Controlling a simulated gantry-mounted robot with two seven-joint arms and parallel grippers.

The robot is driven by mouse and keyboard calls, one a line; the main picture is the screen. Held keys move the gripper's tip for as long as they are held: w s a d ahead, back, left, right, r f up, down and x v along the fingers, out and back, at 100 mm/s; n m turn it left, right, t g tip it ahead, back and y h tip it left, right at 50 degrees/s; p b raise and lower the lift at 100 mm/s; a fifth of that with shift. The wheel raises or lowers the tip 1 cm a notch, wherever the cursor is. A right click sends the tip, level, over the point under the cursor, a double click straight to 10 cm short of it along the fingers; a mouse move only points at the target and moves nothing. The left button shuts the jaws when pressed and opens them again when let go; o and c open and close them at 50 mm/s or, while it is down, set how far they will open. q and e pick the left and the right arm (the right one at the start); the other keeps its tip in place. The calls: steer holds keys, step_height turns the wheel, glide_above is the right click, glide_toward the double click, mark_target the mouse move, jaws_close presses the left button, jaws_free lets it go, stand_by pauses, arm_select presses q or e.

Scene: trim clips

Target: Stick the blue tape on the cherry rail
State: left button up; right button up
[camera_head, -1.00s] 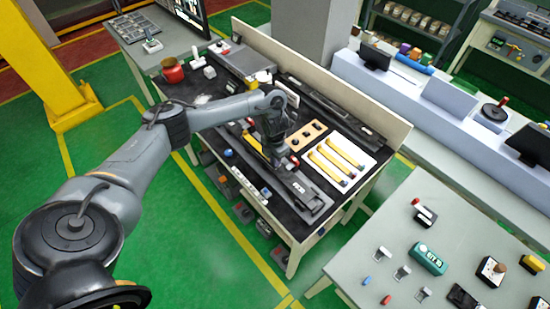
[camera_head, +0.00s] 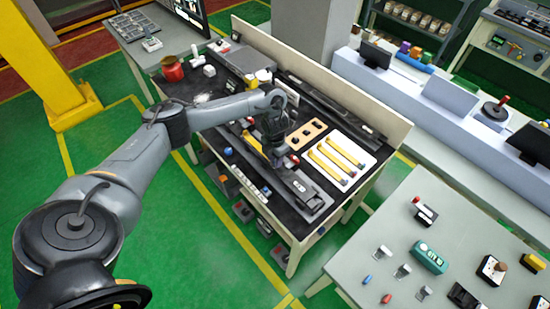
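My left arm reaches in from the left, and its gripper (camera_head: 278,160) points down over the dark workbench (camera_head: 232,158). It is small and dark against the dark rails, so I cannot tell whether it is open or holds anything. Several yellow strips with small coloured ends (camera_head: 329,163) lie on a white board just right of the gripper. The colours are too small to tell which is the blue tape. A long dark rail (camera_head: 302,190) with a pale label runs below the gripper. A small red spot shows beside the gripper; I cannot tell which rail is cherry.
A tan block with dark holes (camera_head: 306,135) lies right of the gripper. A red pot (camera_head: 172,69) stands at the bench's far left. A raised back panel (camera_head: 340,88) bounds the bench. A grey table (camera_head: 400,225) with small parts stands at lower right.

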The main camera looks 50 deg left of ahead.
arm_select(q)
steer(key=shift+o, duration=0.7)
